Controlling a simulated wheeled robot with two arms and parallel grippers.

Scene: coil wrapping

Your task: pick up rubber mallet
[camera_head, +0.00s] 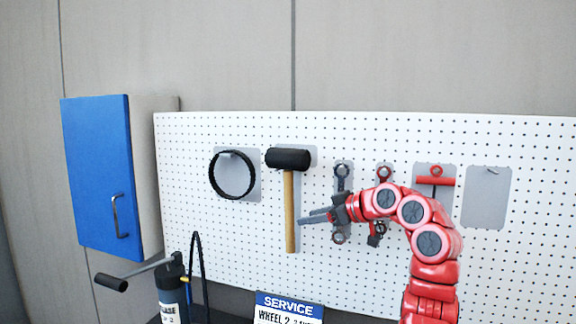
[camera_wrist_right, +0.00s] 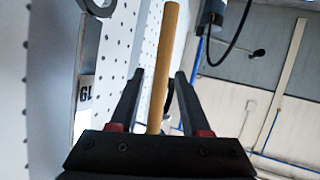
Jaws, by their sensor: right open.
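The rubber mallet has a black head (camera_head: 288,159) and a wooden handle (camera_head: 290,212). It hangs head up on the white pegboard, in front of a grey plate. My right gripper (camera_head: 303,217) is just right of the lower handle in the head view, pointing left. In the right wrist view the handle (camera_wrist_right: 164,65) runs upright between the two open fingers (camera_wrist_right: 158,90). I cannot tell whether either finger touches it. My left gripper is not in view.
The pegboard (camera_head: 360,125) also holds a black ring (camera_head: 232,175), wrenches (camera_head: 342,172) and a red-handled tool (camera_head: 435,182). A blue cabinet door (camera_head: 98,175) is at the left. A black pump-like device (camera_head: 172,285) and a service sign (camera_head: 288,309) stand below.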

